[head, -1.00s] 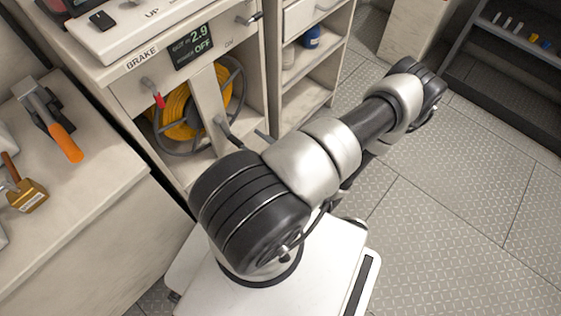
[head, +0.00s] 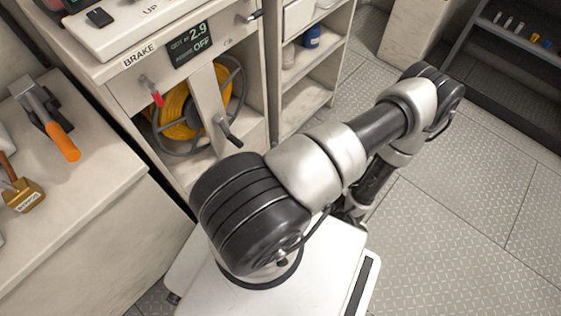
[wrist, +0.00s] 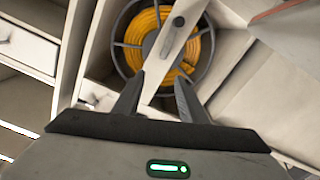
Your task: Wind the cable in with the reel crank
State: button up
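The cable reel (head: 181,142) sits in an open cabinet bay, with yellow cable (head: 178,108) wound on its dark spoked frame. The reel crank (head: 228,132) is a dark arm and handle in front of a pale upright. In the wrist view the reel (wrist: 118,50) is ahead, with the crank (wrist: 168,38) over the pale bar crossing it. My gripper (wrist: 159,75) is open and empty, its fingers apart, pointing at the reel below the crank and not visibly touching it. In the head view my gripper is hidden behind my arm.
A red-tipped brake lever (head: 153,93) is on the cabinet front under the BRAKE label. The display (head: 189,44) reads 2.9 and OFF. Floor (head: 450,230) is clear at right.

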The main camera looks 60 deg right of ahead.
jog(key=shift+v, duration=1.1)
jog(key=shift+b, duration=0.35)
